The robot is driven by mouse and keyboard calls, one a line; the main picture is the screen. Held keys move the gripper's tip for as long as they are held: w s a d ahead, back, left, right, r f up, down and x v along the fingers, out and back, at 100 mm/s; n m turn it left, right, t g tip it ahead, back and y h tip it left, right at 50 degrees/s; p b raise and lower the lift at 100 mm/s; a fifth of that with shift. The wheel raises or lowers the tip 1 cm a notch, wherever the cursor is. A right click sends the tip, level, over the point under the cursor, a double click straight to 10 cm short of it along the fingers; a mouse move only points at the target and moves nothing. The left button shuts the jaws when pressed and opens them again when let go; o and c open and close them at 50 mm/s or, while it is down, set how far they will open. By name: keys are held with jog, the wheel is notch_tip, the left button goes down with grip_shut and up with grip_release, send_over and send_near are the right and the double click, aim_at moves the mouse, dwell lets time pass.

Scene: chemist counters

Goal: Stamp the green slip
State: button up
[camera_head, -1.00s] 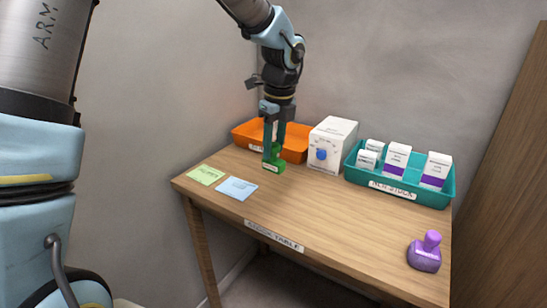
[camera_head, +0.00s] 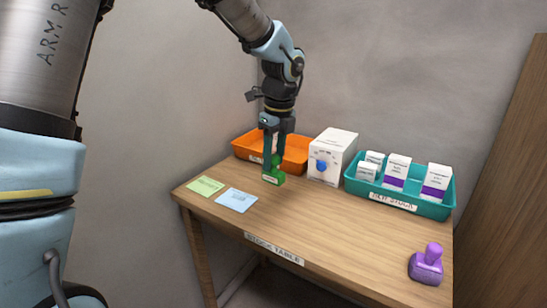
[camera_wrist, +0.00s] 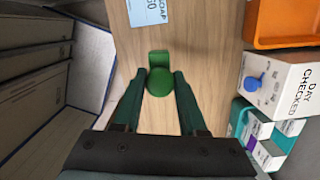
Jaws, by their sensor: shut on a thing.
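The green slip (camera_head: 205,186) lies flat on the wooden table near its left edge. It does not show in the wrist view. My gripper (camera_head: 273,160) points down and is shut on the green stamp (camera_head: 274,177) by its round knob. The stamp also shows in the wrist view (camera_wrist: 159,84), with a fingertip on each side of the knob. The stamp is upright, at or just above the table, to the right of both slips. I cannot tell whether its base touches the wood.
Behind stand an orange tray (camera_head: 296,155), a white box (camera_head: 340,150) with a blue knob, and a teal tray (camera_head: 430,207) of cartons. A purple stamp (camera_head: 427,266) stands front right. The table's middle is clear.

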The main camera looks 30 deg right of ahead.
jog(key=w+a+n+p, duration=0.4)
jog(key=w+a+p, duration=0.1)
jog(key=w, duration=0.4)
jog(key=n+p, duration=0.4)
jog(key=n, duration=0.1)
send_over(201, 188)
notch_tip(201, 188, down, 3)
jog(key=shift+g+y, duration=0.4)
jog(key=shift+f+b, duration=1.85)
jog(key=shift+f, duration=1.1)
jog(key=shift+s+f, duration=0.1)
jog(key=shift+f, duration=0.5)
jog(key=shift+r, duration=0.1)
notch_tip(201, 188, up, 7)
jog(key=p, duration=0.4)
